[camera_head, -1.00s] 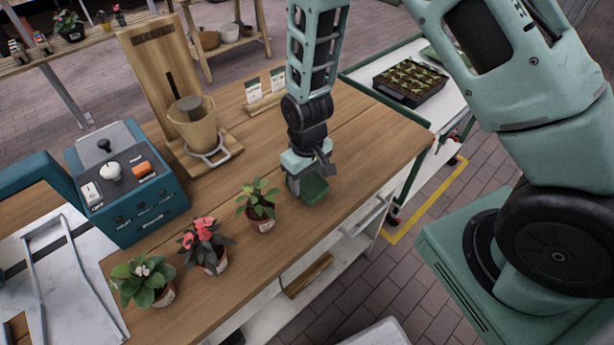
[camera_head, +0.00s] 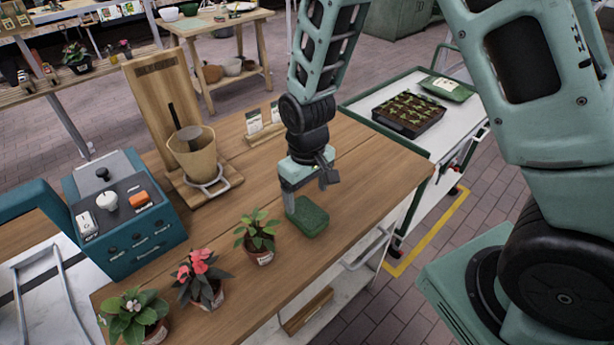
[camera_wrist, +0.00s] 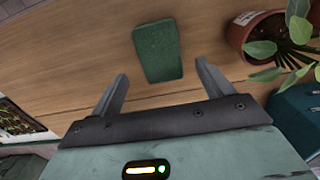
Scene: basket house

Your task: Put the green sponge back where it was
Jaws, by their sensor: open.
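The green sponge (camera_head: 308,216) lies flat on the wooden table (camera_head: 330,262), to the right of the leafy potted plant. It also shows in the wrist view (camera_wrist: 158,51), beyond the fingertips. My gripper (camera_head: 305,204) is just above the table beside the sponge, and one finger partly overlaps the sponge's left side in the head view. In the wrist view my gripper (camera_wrist: 160,82) is open, with nothing between its fingers. The sponge appears apart from both fingers there.
Potted plants stand along the front edge: a green one (camera_head: 257,240), a pink-flowered one (camera_head: 201,282) and another (camera_head: 133,316). A teal control box (camera_head: 125,212) and a pot on a wooden stand (camera_head: 193,152) are behind. A seedling tray (camera_head: 408,113) sits on the white cart.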

